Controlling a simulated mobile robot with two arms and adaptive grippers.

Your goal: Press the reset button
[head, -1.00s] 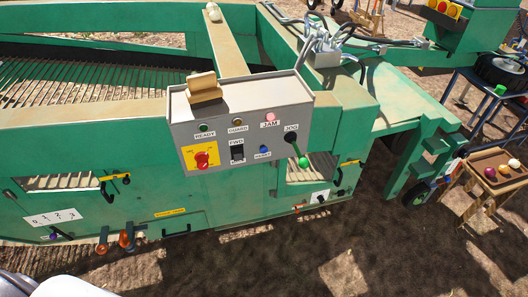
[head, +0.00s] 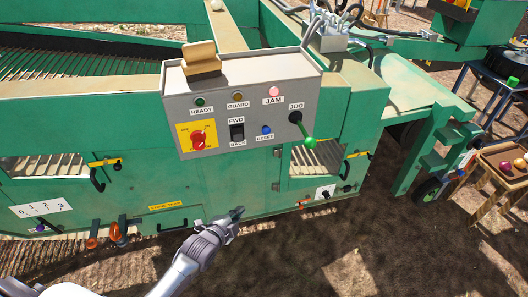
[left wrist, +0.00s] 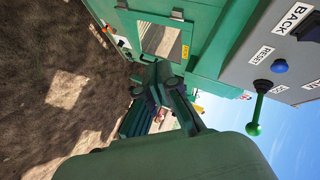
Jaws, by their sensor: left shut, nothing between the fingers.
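The blue reset button (head: 266,130) sits on the grey control panel (head: 222,101), above its RESET label. It also shows in the left wrist view (left wrist: 279,66), at the upper right. My left gripper (head: 238,212) is shut and empty. In the head view it appears below the panel and slightly left of the button, clearly apart from it. In the left wrist view its fingers (left wrist: 150,84) point away from the button. My right gripper is not in view.
Near the button are the black FWD/BACK switch (head: 237,132), the green-knobbed JOG lever (head: 309,142) and the red rotary switch (head: 198,139). The JAM lamp (head: 274,92) glows pinkish red. Black handles and orange fittings (head: 117,230) stick out lower down. Open ground lies in front.

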